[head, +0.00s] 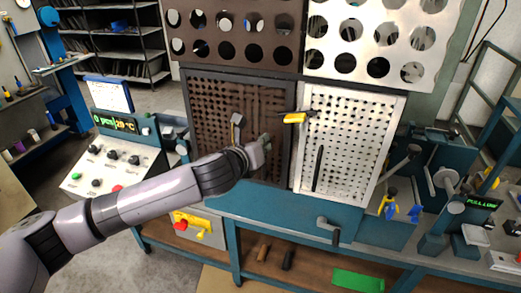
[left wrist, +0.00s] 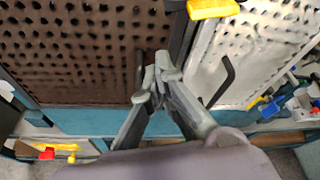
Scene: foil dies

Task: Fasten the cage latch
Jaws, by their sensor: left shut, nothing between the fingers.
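The cage front has a dark brown perforated panel (head: 215,105) on the left and a white perforated door (head: 345,150) on the right. The latch, with a yellow grip (head: 294,118), lies roughly level at the seam between them, near the top of the white door. Its yellow grip also shows at the top edge of the left wrist view (left wrist: 212,8). My left gripper (head: 268,142) is shut and empty in front of the brown panel, below and left of the latch, apart from it. In the left wrist view its fingertips (left wrist: 158,72) meet. My right gripper is out of view.
A black bar handle (head: 318,168) stands on the white door. A control box (head: 115,155) is at left. A crank handle (head: 328,228) juts out below the door. Levers and a teal machine (head: 440,170) crowd the right side.

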